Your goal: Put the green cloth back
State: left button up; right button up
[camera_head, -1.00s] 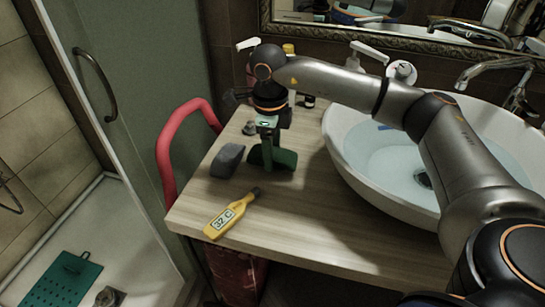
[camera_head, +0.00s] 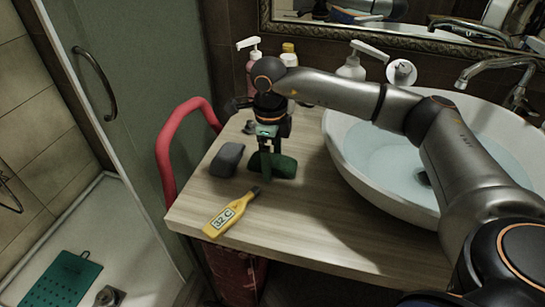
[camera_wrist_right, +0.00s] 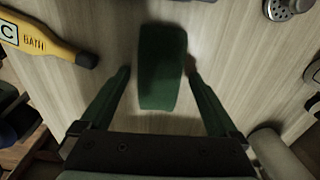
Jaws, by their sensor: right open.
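The green cloth (camera_head: 286,166) is a dark green, block-like bundle lying on the wooden counter, left of the basin. It also shows in the right wrist view (camera_wrist_right: 161,72), upright in the picture between my fingers. My right gripper (camera_head: 265,163) is over the cloth, pointing down. In the right wrist view my right gripper (camera_wrist_right: 158,69) is open, with one green finger on each side of the cloth. A gap shows on both sides, so it does not grip the cloth. My left gripper is not in view.
A grey sponge-like block (camera_head: 227,160) and a yellow thermometer (camera_head: 231,213) lie near the cloth. The white basin (camera_head: 350,165) with water stands right. Bottles (camera_head: 289,55) stand behind. A red rail (camera_head: 167,150) borders the counter's left. The front counter is clear.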

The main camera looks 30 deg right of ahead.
jog(key=shift+r, duration=0.25)
notch_tip(320, 180, up, 12)
jog(key=shift+a+p, duration=0.25)
jog(key=shift+p, duration=0.1)
jog(key=shift+f, duration=0.1)
